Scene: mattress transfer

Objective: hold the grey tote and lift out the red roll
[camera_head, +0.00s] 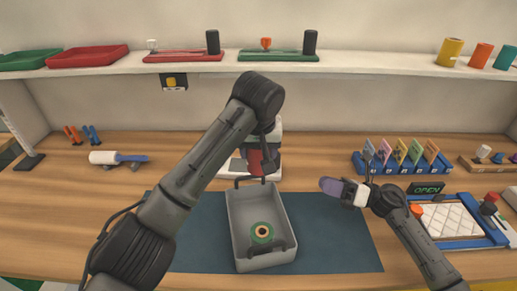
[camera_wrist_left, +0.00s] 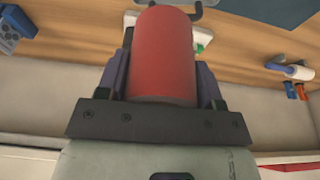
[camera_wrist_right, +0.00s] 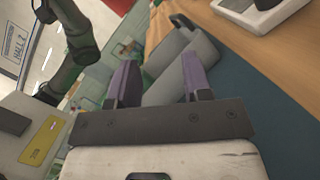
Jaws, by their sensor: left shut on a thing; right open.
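The grey tote (camera_head: 239,240) stands on the dark blue mat in front of me, with a green roll (camera_head: 262,232) with a yellow-orange core inside. The red roll (camera_head: 255,163) is beyond the tote's far rim, outside it in the head view. My left gripper (camera_head: 264,150) points down and is shut on the red roll, which fills the space between its fingers in the left wrist view (camera_wrist_left: 160,55). My right gripper (camera_head: 331,187) is open and empty, right of the tote and apart from it. The tote shows past its purple fingers in the right wrist view (camera_wrist_right: 185,70).
A white-based device (camera_head: 235,167) stands behind the tote, close to the red roll. A blue card rack (camera_head: 400,165) and an OPEN sign (camera_head: 427,189) are at the right. A white-and-blue roller (camera_head: 115,158) lies at the left. The mat (camera_head: 335,245) is clear right of the tote.

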